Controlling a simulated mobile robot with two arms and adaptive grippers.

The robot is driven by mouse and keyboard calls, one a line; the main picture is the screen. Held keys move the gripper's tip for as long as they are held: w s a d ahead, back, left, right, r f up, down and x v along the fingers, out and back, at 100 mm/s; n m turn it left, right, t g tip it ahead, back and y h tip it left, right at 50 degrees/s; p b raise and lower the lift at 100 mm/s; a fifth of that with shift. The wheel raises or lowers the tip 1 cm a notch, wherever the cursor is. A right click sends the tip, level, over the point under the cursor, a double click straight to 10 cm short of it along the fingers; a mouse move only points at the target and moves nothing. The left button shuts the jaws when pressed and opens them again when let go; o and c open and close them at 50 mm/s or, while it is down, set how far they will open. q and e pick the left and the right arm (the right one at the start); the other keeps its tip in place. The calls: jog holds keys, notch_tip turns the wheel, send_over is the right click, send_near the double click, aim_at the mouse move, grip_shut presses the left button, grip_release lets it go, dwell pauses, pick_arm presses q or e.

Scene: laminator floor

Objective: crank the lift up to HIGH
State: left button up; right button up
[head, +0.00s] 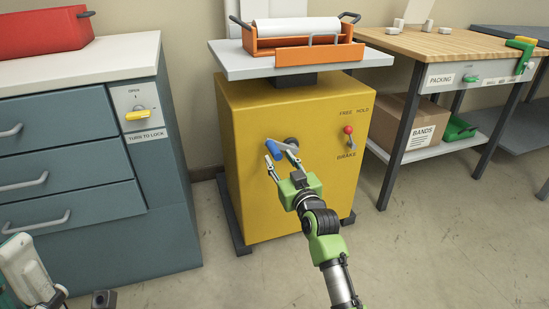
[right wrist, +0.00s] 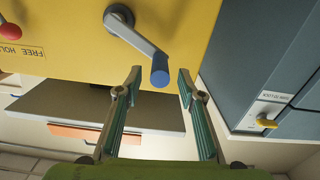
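The lift is a yellow cabinet (head: 300,205) with a grey platform (head: 232,65) on top, a small gap above the body. On its front is a grey crank arm (head: 294,158) with a blue handle (head: 264,154); the handle also shows in the right wrist view (right wrist: 160,72). My right gripper (head: 280,163) is open, its fingertips on either side of the blue handle, with gaps to both fingers in the right wrist view. The red-knobbed brake lever (head: 348,130) stands under FREE. Part of my left arm shows at the lower left; its fingers are unclear.
An orange tray (head: 292,57) with a white roll (head: 282,30) stands on the platform. Blue-grey drawers (head: 75,180) with a yellow lock knob (head: 137,114) are at left. A wooden packing bench (head: 440,42) is at right. The floor in front is clear.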

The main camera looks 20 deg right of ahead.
aim_at(275, 152)
jog(key=shift+w+a+b, duration=0.1)
jog(key=shift+w+b, duration=0.75)
jog(key=shift+w, duration=1.7)
grip_shut()
